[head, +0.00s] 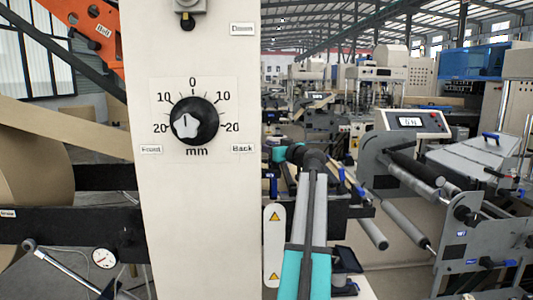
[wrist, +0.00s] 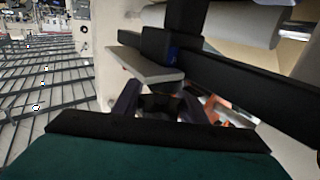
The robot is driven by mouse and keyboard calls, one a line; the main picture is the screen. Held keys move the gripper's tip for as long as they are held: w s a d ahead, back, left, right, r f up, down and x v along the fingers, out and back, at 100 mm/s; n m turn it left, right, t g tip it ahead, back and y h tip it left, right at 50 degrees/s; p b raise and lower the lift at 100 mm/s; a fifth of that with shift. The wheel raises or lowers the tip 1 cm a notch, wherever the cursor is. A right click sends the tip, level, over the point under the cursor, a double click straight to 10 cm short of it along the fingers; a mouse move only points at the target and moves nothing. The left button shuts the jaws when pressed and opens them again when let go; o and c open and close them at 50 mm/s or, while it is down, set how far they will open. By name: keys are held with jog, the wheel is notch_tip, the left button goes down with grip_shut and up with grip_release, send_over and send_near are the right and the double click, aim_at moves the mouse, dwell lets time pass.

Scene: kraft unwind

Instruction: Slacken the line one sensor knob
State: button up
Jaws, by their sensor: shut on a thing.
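In the wrist view, my gripper (wrist: 160,108) has its two dark purplish fingers on either side of a dark, rounded knob (wrist: 158,101) and is shut on it. The knob sits just below the front edge of a light grey plate (wrist: 145,66). A black block (wrist: 172,47) with a small blue mark stands behind the plate, at a black beam. No line number is readable there, and the fingers hide part of the knob. In the head view my arm reaches away at centre right; I cannot make out the fingers or the held knob there.
A black dial (head: 195,121) marked in mm is on the cream column (head: 200,220) in the head view. In the wrist view the black beam (wrist: 250,85) runs close on the right, below a pale roller (wrist: 235,25). A roller machine (head: 400,180) stands at the right.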

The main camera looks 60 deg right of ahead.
jog(key=a+n+y+b, duration=0.1)
jog(key=n+y, duration=0.2)
jog(key=y, duration=0.1)
jog(key=a+n+y+b, duration=0.1)
jog(key=n+y+b, duration=0.1)
jog(key=y, duration=0.3)
jog(key=a+n+y+b, duration=0.1)
jog(key=n+y+b, duration=0.1)
jog(key=n+y, duration=0.1)
jog(key=shift+s+a+f+n+g+y, duration=0.1)
jog(key=shift+a+f+n+g+y, duration=0.2)
jog(key=shift+y, duration=0.4)
jog(key=shift+b, duration=0.3)
jog(key=o, duration=1.1)
jog(key=shift+d, duration=0.15)
jog(key=shift+c, duration=0.2)
jog(key=shift+r, duration=0.15)
